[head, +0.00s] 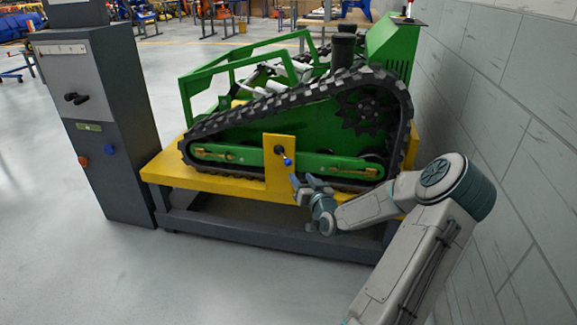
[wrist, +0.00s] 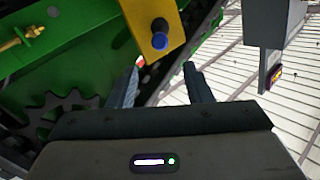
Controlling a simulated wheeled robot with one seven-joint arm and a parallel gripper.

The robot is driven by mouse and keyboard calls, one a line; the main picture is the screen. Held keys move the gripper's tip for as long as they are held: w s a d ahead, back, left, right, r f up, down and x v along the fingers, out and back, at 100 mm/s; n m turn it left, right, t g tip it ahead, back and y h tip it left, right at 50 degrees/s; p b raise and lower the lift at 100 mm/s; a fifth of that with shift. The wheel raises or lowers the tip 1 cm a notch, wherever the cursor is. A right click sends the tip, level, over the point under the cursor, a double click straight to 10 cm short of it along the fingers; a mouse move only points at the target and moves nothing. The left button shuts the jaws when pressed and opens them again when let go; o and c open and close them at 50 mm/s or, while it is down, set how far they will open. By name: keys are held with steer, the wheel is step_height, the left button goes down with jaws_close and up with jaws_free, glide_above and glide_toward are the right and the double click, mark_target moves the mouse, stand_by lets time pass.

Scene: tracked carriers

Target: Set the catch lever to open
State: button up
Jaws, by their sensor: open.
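The catch lever (head: 286,158) is a short dark lever with a blue knob, on an upright yellow plate (head: 280,182) at the side of the green tracked carrier (head: 320,112). In the wrist view its blue knob (wrist: 161,40) shows near the top, seen almost end-on, against the yellow plate (wrist: 140,14). My gripper (head: 302,181) is just below and right of the knob in the head view. In the wrist view my gripper (wrist: 161,72) is open, its two fingers apart with nothing between them. The knob appears beyond the fingertips, with no visible contact.
The carrier rests on a yellow-topped stand (head: 215,184) with a dark frame. A dark grey cabinet (head: 115,145) with buttons stands at the left. A block wall (head: 495,125) runs close on the right. Grey floor (head: 130,275) in front is clear.

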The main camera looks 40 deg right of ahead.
mark_target(290, 163)
steer(key=b+x, duration=0.3)
steer(key=x, duration=0.8)
steer(key=shift+w, duration=0.35)
jaws_close()
